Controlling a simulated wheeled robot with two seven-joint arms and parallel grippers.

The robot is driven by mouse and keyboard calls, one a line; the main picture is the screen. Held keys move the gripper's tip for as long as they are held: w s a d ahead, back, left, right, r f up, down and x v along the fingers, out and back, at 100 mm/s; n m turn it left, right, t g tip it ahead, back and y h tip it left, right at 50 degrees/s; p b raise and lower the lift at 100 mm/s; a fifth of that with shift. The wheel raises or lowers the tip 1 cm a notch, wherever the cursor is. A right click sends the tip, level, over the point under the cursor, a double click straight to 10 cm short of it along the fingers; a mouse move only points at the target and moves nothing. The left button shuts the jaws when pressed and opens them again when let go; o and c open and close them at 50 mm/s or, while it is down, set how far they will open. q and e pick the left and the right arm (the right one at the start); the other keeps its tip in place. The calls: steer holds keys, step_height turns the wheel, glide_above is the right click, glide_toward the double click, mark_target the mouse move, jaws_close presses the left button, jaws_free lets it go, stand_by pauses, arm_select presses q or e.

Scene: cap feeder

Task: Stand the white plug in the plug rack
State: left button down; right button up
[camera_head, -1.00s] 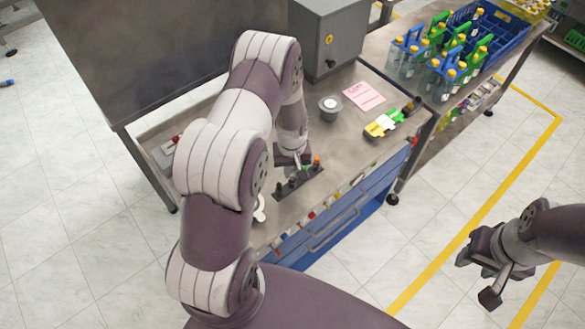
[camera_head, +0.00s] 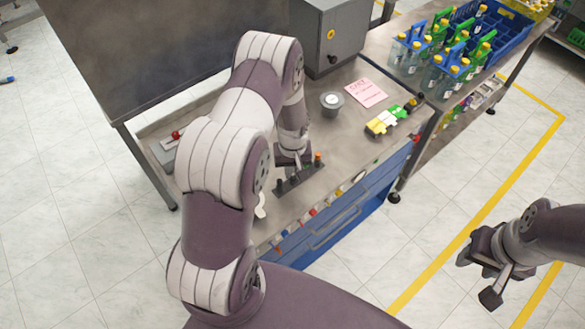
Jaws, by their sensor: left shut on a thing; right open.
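The plug rack (camera_head: 312,171) is a dark strip on the grey workbench, with several plugs standing in it. An orange-topped plug (camera_head: 318,158) stands at its right end, and dark ones stand toward its left end. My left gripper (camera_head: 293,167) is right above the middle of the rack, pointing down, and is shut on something. The white plug cannot be made out; the gripper and wrist hide what is held, so I cannot tell whether it touches the rack. My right gripper (camera_head: 488,282) is open and empty, over the floor at the right.
A round grey pot (camera_head: 331,103), a pink sheet (camera_head: 366,93) and yellow, white and green blocks (camera_head: 387,120) are on the bench. A grey cabinet (camera_head: 330,38) stands behind. A red-knobbed box (camera_head: 168,150) is at the left.

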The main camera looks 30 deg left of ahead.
arm_select(q)
steer(key=shift+f, duration=0.1)
steer(key=c, duration=1)
jaws_free()
steer(key=shift+r, duration=0.4)
steer(key=shift+s+d+r+b, duration=0.1)
steer(key=shift+r+b, duration=0.55)
steer(key=shift+r, duration=2.35)
steer(key=shift+s+r+b, duration=0.1)
steer(key=shift+r+b, duration=0.5)
steer(key=shift+r, duration=2.35)
